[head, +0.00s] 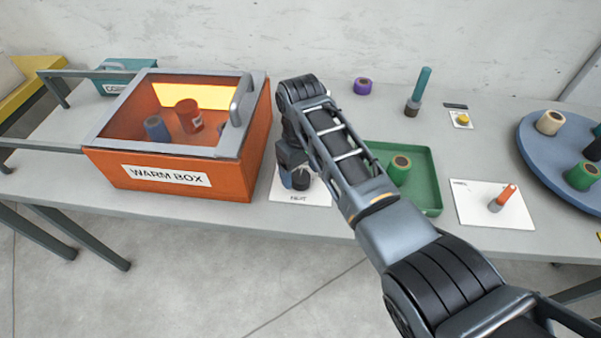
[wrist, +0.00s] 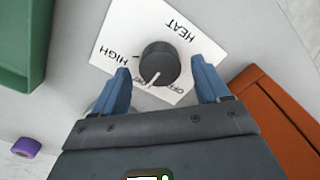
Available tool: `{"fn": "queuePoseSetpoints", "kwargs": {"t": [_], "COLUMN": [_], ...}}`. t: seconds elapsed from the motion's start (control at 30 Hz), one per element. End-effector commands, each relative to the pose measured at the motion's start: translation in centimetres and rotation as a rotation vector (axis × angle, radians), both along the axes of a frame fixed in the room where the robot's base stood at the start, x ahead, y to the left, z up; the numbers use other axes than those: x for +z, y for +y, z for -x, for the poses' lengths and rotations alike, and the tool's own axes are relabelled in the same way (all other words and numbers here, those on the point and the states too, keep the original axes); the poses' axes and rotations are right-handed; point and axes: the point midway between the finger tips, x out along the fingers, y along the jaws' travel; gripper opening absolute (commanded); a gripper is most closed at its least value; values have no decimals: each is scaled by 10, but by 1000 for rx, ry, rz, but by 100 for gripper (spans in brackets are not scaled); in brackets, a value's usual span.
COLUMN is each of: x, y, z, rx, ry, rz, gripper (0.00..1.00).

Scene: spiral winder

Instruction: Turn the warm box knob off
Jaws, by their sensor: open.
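The dark round heat knob (wrist: 159,62) sits on a white plate (wrist: 187,45) marked HEAT, HIGH and OFF, with a small label partly covered by the knob. Its white pointer aims toward that small label, beside OFF. My gripper (wrist: 161,76) is open, its blue fingers on either side of the knob with gaps. In the head view the knob (head: 301,182) is partly hidden by my gripper (head: 293,178). The orange warm box (head: 225,180) stands left of the plate, its inside glowing, with a blue and a red spool in it.
A green tray (head: 428,165) with a green spool lies right of the plate. Beyond it are a white card (head: 478,212) with an orange-handled lever and a blue turntable (head: 545,150). A purple spool (head: 363,86) and a teal-handled tool stand at the back.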

Motion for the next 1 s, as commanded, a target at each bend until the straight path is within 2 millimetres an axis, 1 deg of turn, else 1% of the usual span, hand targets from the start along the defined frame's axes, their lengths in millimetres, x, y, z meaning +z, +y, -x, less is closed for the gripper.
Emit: {"fn": "queuePoseSetpoints", "kwargs": {"t": [0.03,0.1,0.2,0.47,0.57,1.0], "x": [-6,-12,-17,-19,-19,-19], "y": [0,0,0,0,0,0], "z": [0,0,0,0,0,0], "rx": [0,0,0,0,0,0], "ry": [1,1,0,-1,-1,-1], "rz": [1,1,0,-1,-1,-1], "gripper": [75,75,75,75,67,25]}}
